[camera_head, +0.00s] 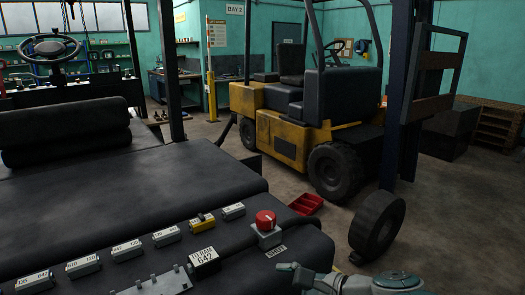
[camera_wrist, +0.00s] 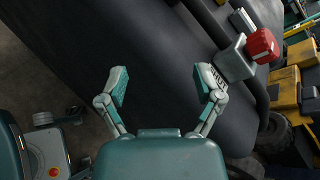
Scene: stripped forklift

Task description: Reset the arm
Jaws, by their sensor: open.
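My gripper (camera_wrist: 160,84) is open in the wrist view, with its two teal-padded fingers spread apart and nothing between them. Behind the gap is the dark padded surface of the stripped forklift (camera_head: 110,205). In the head view part of my gripper (camera_head: 292,270) and arm shows at the bottom edge, right of the forklift's dark front edge. The rest of it is cut off by the frame. A red knob on a grey box (camera_head: 266,222) stands near that edge, above and left of the gripper. The same red knob (camera_wrist: 262,45) shows at the upper right of the wrist view.
A row of small labelled grey boxes (camera_head: 127,249) runs along the forklift's edge, one with a yellow switch (camera_head: 202,221). A red tray (camera_head: 306,204) lies on the floor. A yellow forklift (camera_head: 280,135) stands behind. Open concrete floor (camera_head: 450,235) lies to the right.

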